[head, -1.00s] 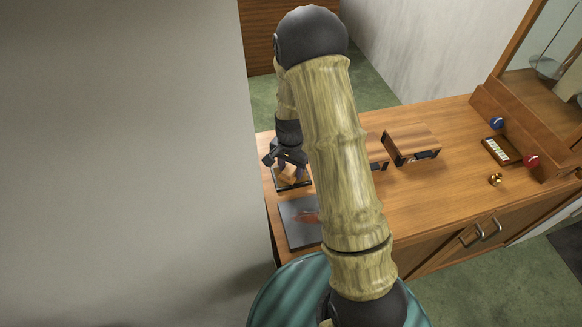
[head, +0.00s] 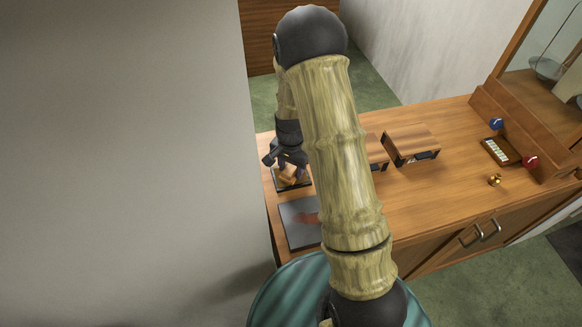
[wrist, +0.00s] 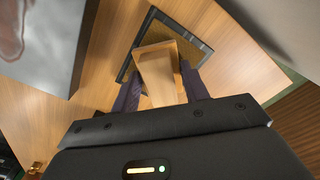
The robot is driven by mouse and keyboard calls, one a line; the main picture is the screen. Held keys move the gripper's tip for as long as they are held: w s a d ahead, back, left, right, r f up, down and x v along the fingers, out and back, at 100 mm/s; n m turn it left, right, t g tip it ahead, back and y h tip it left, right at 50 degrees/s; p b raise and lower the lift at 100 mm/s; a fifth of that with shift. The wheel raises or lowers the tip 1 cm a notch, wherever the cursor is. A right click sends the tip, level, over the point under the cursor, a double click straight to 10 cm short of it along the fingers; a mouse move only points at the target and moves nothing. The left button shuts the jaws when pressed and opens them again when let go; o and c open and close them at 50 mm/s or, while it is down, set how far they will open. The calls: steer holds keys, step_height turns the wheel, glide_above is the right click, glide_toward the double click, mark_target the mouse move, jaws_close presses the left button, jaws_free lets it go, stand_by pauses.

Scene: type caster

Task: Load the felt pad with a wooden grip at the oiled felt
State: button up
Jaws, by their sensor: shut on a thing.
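The felt pad's wooden grip (wrist: 160,75) is a light wooden block between the two fingers of my gripper (wrist: 160,90). My gripper (head: 287,166) is shut on it, and the grip also shows in the head view (head: 288,174). The oiled felt (wrist: 194,44) is a brownish square in a dark shallow frame, beneath and just beyond the grip. In the head view its dark tray (head: 301,186) lies at the left end of the wooden bench. The pad's felt underside is hidden, so I cannot tell whether it touches the oiled felt.
A dark slab with a reddish smear (head: 299,222) lies close in front of the tray. A wooden box (head: 410,142) stands mid-bench, with another partly behind my arm. A small brass piece (head: 495,180) and a slotted case (head: 499,151) are at right. A wall rises at left.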

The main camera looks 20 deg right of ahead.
mark_target(291, 168)
steer(key=shift+r+p, duration=2.35)
steer(key=shift+r, duration=1)
steer(key=shift+f, duration=0.1)
